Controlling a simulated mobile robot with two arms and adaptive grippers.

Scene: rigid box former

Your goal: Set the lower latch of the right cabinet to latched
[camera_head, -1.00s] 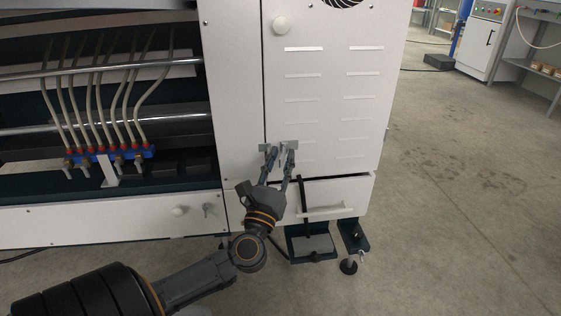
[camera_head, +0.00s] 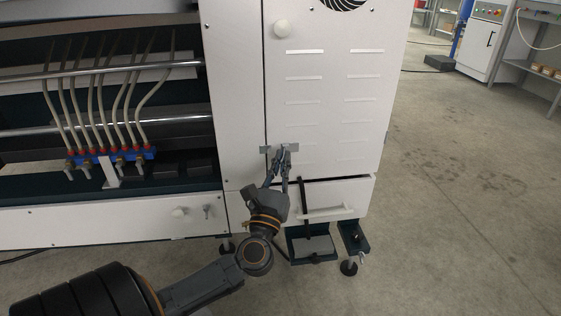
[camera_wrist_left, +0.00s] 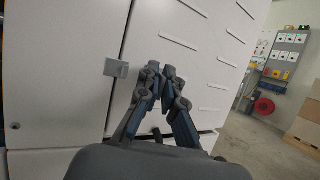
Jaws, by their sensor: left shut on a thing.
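The right cabinet's door (camera_head: 320,110) is a white panel with rows of slots, and it looks closed. Its lower latch is a small grey metal piece (camera_head: 265,149) at the door's left edge, low down. A grey bracket of it also shows in the left wrist view (camera_wrist_left: 116,68), beside the door gap. My left gripper (camera_head: 280,153) is at the latch with its fingers brought together on it. In the left wrist view the fingertips (camera_wrist_left: 161,74) are close together in front of the door; the part between them is mostly hidden. The latch's exact setting cannot be told. My right gripper is not in view.
A white round knob (camera_head: 282,28) sits higher on the door. Below is a drawer-like panel with a white handle (camera_head: 327,211). Hoses and a blue manifold (camera_head: 120,156) are in the open bay to the left.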

